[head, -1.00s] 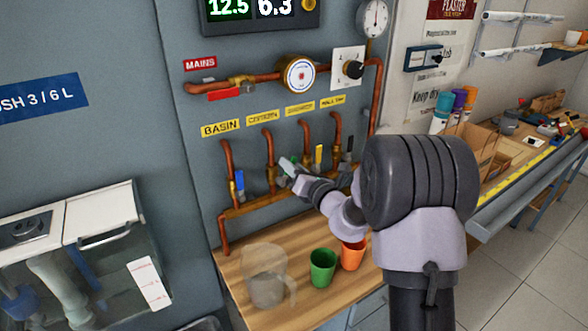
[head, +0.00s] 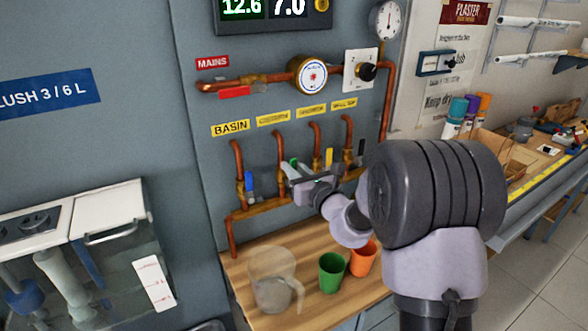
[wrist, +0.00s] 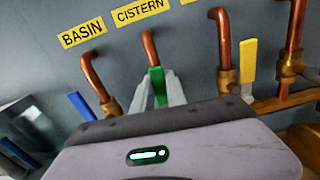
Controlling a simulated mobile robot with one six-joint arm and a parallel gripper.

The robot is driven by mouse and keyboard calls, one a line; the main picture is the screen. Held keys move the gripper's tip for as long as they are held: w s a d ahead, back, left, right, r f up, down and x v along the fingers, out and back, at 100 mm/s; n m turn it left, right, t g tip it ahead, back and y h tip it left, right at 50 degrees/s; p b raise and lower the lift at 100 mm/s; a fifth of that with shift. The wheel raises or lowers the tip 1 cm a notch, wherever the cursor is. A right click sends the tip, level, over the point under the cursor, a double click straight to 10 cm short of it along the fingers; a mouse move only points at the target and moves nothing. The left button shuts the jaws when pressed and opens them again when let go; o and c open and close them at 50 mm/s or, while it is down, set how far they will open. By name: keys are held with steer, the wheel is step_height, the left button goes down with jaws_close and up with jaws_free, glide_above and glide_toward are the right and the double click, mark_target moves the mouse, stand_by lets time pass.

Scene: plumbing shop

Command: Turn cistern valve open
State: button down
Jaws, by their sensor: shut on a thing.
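The cistern valve's green lever (wrist: 157,85) shows in the wrist view below the yellow CISTERN label (wrist: 140,10), at the lower end of its copper pipe. My gripper (wrist: 158,92) has one finger on each side of the lever and is shut on it. The lever stands roughly upright in the wrist view, much like the yellow lever beside it. In the head view my gripper (head: 290,172) is at the valve row and hides most of the cistern valve body. Only a little green shows there.
The basin valve's blue lever (head: 250,181) is close on the left; a yellow lever (head: 329,158) and a black lever (head: 361,148) are on the right. Below, a clear jug (head: 272,285), a green cup (head: 332,272) and an orange cup (head: 363,258) stand on the wooden bench.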

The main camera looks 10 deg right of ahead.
steer(key=c, duration=1.3)
jaws_free()
steer(key=shift+c, duration=0.2)
steer(key=p+v, duration=0.2)
steer(key=v, duration=1.5)
steer(key=shift+s, duration=0.2)
